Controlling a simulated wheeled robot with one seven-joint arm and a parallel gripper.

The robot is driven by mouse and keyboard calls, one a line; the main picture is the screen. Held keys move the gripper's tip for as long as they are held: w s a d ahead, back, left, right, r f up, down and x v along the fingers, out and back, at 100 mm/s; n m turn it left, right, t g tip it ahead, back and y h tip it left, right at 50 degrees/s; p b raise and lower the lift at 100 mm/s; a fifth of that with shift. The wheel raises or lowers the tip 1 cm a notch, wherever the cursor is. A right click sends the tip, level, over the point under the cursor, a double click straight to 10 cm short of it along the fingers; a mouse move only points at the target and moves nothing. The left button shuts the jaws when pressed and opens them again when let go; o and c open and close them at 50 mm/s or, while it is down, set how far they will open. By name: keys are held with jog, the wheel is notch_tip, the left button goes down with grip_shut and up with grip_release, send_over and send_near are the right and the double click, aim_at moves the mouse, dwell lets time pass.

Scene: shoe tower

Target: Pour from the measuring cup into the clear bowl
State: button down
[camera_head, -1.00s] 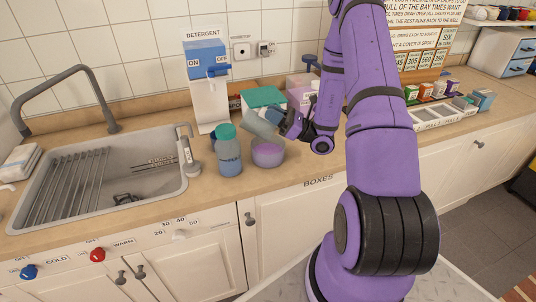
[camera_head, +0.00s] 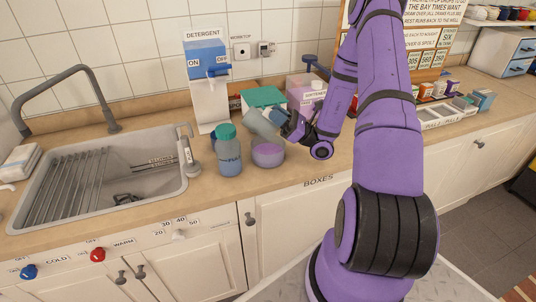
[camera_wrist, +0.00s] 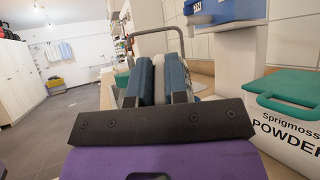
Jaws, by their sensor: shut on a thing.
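My gripper (camera_head: 278,120) is shut on a grey-green translucent measuring cup (camera_head: 259,124). The cup is tilted just above the clear bowl (camera_head: 268,159) on the counter. The bowl shows purple contents. In the wrist view the blue fingers of my gripper (camera_wrist: 160,80) stand on either side of a thin pale part of the cup (camera_wrist: 158,72). Most of the cup is hidden there, and the bowl is out of that view. I cannot make out a stream or what is inside the cup.
A bottle with a green cap (camera_head: 229,155) stands close left of the bowl. Behind are the detergent dispenser (camera_head: 208,100), a green-lidded powder box (camera_head: 262,97) and a lilac softener container (camera_head: 302,88). The sink (camera_head: 105,180) lies left. The counter in front of the bowl is clear.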

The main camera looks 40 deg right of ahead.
aim_at(258, 111)
dwell(0.3)
jog(key=shift+w+a+r+g+h, duration=0.25)
jog(key=shift+w+a+g+h, duration=0.55)
jog(key=shift+w+a+f+g+h, duration=0.1)
jog(key=shift+w+a+g+h, duration=0.15)
jog(key=shift+g+h, duration=0.15)
jog(key=shift+w+a+g+h, duration=0.7)
jog(key=shift+g, duration=0.1)
jog(key=shift+w+a+f+g+h, duration=0.25)
jog(key=shift+w+g+h, duration=0.1)
jog(key=shift+g+h, duration=0.15)
jog(key=shift+w+a+f+g+h, duration=0.2)
jog(key=shift+w+a+g+h, duration=0.3)
jog(key=shift+a+g+h, duration=0.1)
jog(key=shift+w+a+f+g+h, duration=0.25)
jog(key=shift+w+f+g+h, duration=0.2)
jog(key=shift+g+h, duration=0.15)
